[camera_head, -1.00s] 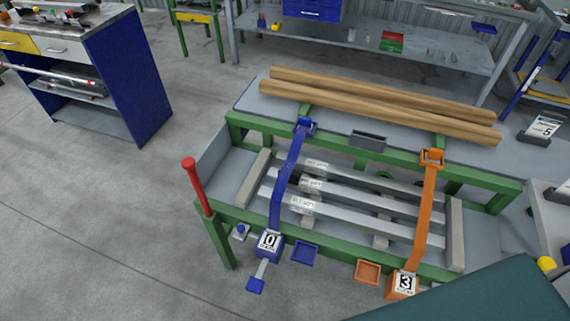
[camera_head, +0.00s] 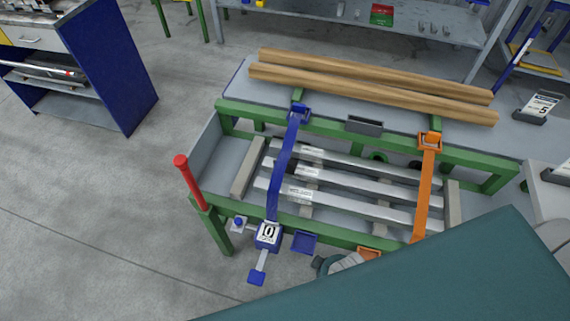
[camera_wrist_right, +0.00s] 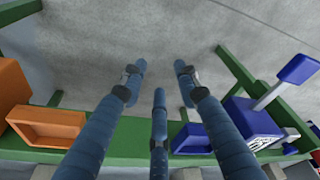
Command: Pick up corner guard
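No part is plainly marked as a corner guard, and I cannot tell which piece it is. The blue strap (camera_head: 284,168) and orange strap (camera_head: 425,190) cross the metal bars (camera_head: 340,182). A small blue tray (camera_head: 304,242) and an orange tray (camera_head: 369,254) hang at the front rail; the orange one is partly covered by my right arm in the head view. My right gripper (camera_wrist_right: 158,78) is open and empty, its fingers spread over the green rail between the orange tray (camera_wrist_right: 48,125) and blue tray (camera_wrist_right: 190,138). My left gripper is not in view.
Two wooden beams (camera_head: 375,88) lie along the back of the table. A dark grey tray (camera_head: 364,125) sits on the far rail. A red post (camera_head: 188,182) stands at the left corner. A blue ratchet box (camera_head: 267,236) with a lever hangs at the front.

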